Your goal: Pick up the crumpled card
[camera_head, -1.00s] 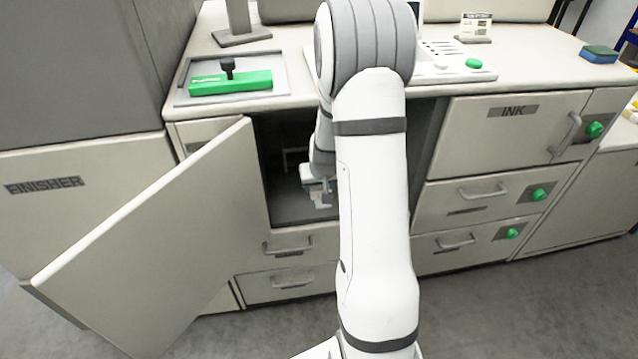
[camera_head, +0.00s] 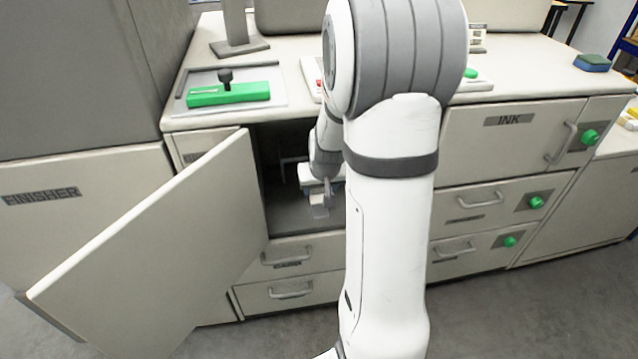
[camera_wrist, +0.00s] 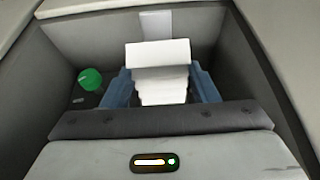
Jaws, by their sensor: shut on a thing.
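The crumpled card (camera_wrist: 160,72) is white with folds across it, and it sits between the two blue fingers of my gripper (camera_wrist: 160,92) in the wrist view. My gripper is shut on it. In the head view my gripper (camera_head: 321,190) is inside the open cabinet compartment, and a small pale piece of the card (camera_head: 319,209) shows below it. Part of the compartment is hidden by my arm.
The open cabinet door (camera_head: 150,235) swings out at the left. A green knob (camera_wrist: 90,79) is on the compartment's left side in the wrist view. Drawers (camera_head: 291,290) are below.

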